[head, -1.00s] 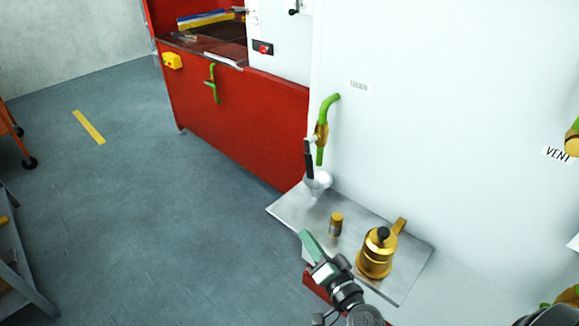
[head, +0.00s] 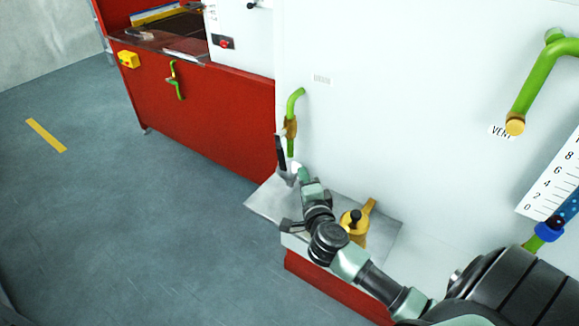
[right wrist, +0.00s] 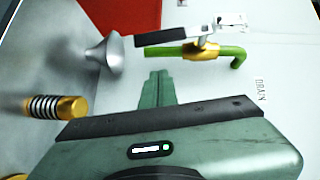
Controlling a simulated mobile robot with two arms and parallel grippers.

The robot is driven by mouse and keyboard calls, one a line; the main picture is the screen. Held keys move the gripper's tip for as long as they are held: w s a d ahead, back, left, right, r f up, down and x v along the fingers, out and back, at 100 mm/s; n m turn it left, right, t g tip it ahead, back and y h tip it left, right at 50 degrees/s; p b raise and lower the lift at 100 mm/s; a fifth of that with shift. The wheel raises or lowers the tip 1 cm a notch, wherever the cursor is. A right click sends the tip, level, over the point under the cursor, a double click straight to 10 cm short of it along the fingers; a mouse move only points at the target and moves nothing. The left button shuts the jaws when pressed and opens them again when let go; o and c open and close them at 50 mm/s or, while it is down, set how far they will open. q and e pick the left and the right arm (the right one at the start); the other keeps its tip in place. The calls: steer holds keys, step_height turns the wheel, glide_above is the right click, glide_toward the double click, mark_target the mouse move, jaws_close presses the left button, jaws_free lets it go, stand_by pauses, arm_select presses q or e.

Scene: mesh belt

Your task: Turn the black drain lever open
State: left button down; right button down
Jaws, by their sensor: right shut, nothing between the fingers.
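The black drain lever (head: 281,153) hangs downward beside a green pipe (head: 295,103) with a brass valve body (head: 291,128) on the white wall. In the right wrist view the black lever (right wrist: 160,40) lies nearly parallel to the green pipe (right wrist: 163,52), joined by a metal bracket near the brass valve (right wrist: 203,50). My right gripper (head: 303,174) is shut and empty, just below and right of the lever, apart from it. Its closed fingertips (right wrist: 158,82) point toward the pipe in the wrist view. My left gripper is not in view.
A silver funnel (right wrist: 100,57) and a brass cylinder (right wrist: 55,107) show near the fingers. Another green pipe (head: 545,70) is at upper right. The floor at left is clear.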

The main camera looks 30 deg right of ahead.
mark_target(284, 163)
steer(key=shift+w+a+f, duration=0.15)
steer(key=shift+w, duration=0.75)
steer(key=shift+w+a+f, duration=0.15)
steer(key=shift+w, duration=0.75)
steer(key=shift+w+a+f, duration=0.15)
steer(key=shift+w, duration=0.75)
steer(key=shift+w+a+f+m+t+b, duration=0.25)
steer(key=shift+w+f+b, duration=0.2)
steer(key=shift+b, duration=0.55)
steer(key=shift+w+a+t, duration=0.1)
steer(key=shift+w+t, duration=0.15)
steer(key=shift+r, duration=0.15)
